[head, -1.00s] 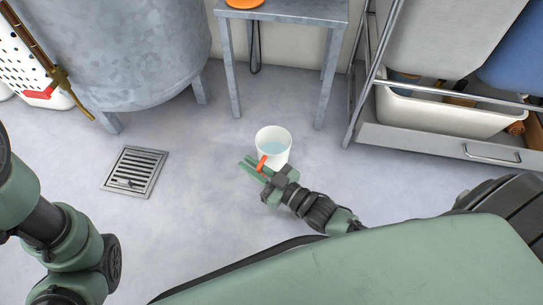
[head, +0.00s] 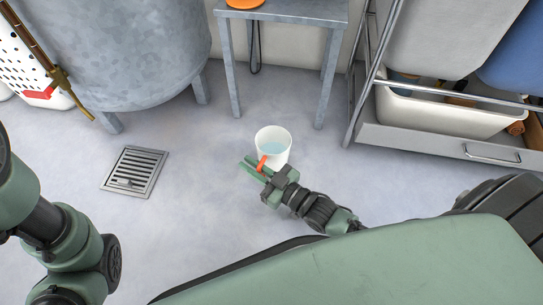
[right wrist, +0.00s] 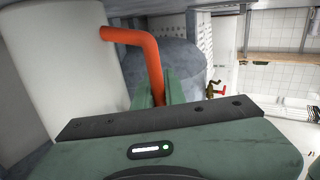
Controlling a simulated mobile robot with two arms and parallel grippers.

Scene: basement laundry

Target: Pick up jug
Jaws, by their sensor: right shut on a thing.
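The jug (head: 275,144) is a white open vessel with pale blue liquid inside and an orange handle (head: 262,161). It is upright on the floor in the middle of the head view. My right gripper (head: 256,168) reaches it from the lower right, and its green fingers are shut on the orange handle. In the right wrist view the jug's white wall (right wrist: 55,65) fills the left side, and the orange handle (right wrist: 150,58) runs down between the fingers. My left arm shows at the left of the head view, but its gripper is out of frame.
A floor drain grate (head: 135,171) lies to the left. A grey metal table (head: 285,12) stands behind the jug, and a big galvanized tub (head: 125,50) is at the upper left. A metal rack with a white bin (head: 440,112) is at the right. Floor around the jug is clear.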

